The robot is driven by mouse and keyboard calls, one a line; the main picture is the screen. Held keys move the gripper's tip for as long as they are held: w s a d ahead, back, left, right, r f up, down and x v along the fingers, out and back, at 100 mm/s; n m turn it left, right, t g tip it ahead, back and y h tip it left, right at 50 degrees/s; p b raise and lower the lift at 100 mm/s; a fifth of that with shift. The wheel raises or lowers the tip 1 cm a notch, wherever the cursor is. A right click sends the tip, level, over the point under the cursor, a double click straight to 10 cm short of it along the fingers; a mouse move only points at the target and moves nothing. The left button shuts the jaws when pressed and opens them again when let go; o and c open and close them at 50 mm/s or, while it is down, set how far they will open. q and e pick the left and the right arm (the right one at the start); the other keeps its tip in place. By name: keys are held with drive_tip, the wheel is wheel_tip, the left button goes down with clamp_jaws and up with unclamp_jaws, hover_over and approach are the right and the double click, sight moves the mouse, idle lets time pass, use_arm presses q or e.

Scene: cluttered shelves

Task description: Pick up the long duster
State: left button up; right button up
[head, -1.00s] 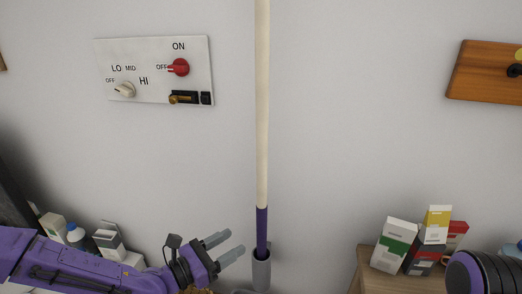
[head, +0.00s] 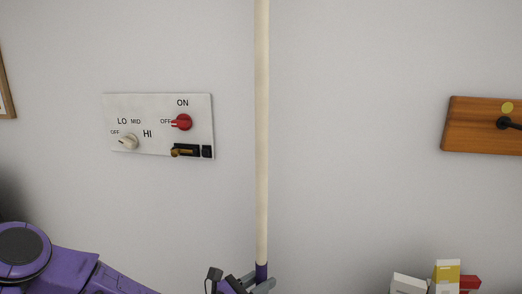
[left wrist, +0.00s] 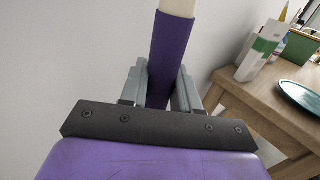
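The long duster stands upright against the wall, its pale pole (head: 262,130) running up out of the head view. Its purple lower handle (left wrist: 170,50) shows in the left wrist view. My left gripper (left wrist: 158,92) is around this purple part, with one grey finger close against each side; it looks shut on it. In the head view the left gripper (head: 258,284) is at the bottom edge, around the pole's lower end, partly cut off. The duster's lower end is hidden. My right gripper is not in view.
A switch panel (head: 158,126) with knobs is on the wall left of the pole. A wooden hook board (head: 470,126) hangs at right.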

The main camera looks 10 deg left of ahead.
sight(261, 155)
use_arm(q)
clamp_jaws()
wheel_tip(261, 155, up, 18)
drive_tip(key=shift+r+p, duration=0.1)
drive_tip(key=shift+p, duration=0.85)
drive_tip(key=shift+o, duration=0.9)
unclamp_jaws()
clamp_jaws()
wheel_tip(261, 155, up, 15)
drive_tip(key=p, duration=1.4)
drive_tip(key=shift+w, duration=0.1)
